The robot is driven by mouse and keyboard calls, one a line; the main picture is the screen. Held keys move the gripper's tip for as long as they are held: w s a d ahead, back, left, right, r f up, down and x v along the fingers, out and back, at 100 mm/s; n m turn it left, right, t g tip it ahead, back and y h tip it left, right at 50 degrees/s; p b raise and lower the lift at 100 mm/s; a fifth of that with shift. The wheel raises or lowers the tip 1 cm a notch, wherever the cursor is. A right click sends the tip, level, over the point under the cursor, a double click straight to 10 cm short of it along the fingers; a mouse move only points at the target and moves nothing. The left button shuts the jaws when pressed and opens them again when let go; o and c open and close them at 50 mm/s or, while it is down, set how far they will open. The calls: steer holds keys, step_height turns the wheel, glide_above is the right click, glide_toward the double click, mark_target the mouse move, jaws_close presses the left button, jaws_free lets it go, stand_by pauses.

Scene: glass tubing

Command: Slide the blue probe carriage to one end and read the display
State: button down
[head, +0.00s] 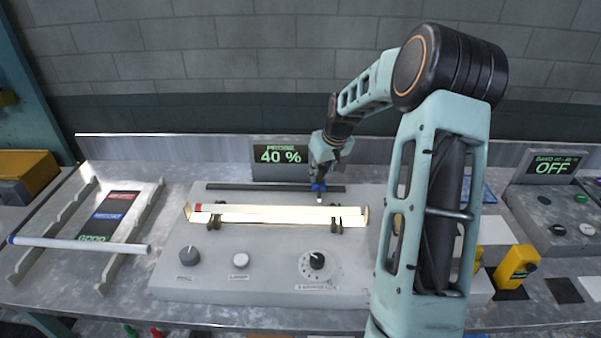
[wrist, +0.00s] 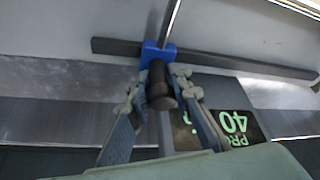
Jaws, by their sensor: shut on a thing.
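The blue probe carriage (head: 318,187) sits on a dark rail (head: 240,187) behind the glowing tube, right of the rail's middle in the head view. In the wrist view the blue carriage (wrist: 158,55) straddles the rail (wrist: 230,63), with a dark round knob (wrist: 160,90) on the near side. My gripper (wrist: 158,88) is shut on the carriage's knob, one finger on each side. In the head view my gripper (head: 320,172) reaches down from behind the carriage. The display (head: 280,156) reads "PROBE 40 %"; part of it (wrist: 225,125) shows rotated in the wrist view.
A lit glass tube (head: 275,214) rests in holders on the grey console (head: 210,275) in front of the rail. Another tube (head: 80,244) lies across a rack at left. A second display (head: 552,167) reads "OFF" at right. Yellow clamps (head: 515,264) stand at right.

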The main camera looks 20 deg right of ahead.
steer(key=shift+s+d, duration=0.25)
steer(key=shift+d, duration=0.35)
steer(key=c, duration=1.7)
jaws_free()
steer(key=v, duration=1.2)
steer(key=shift+w, duration=0.1)
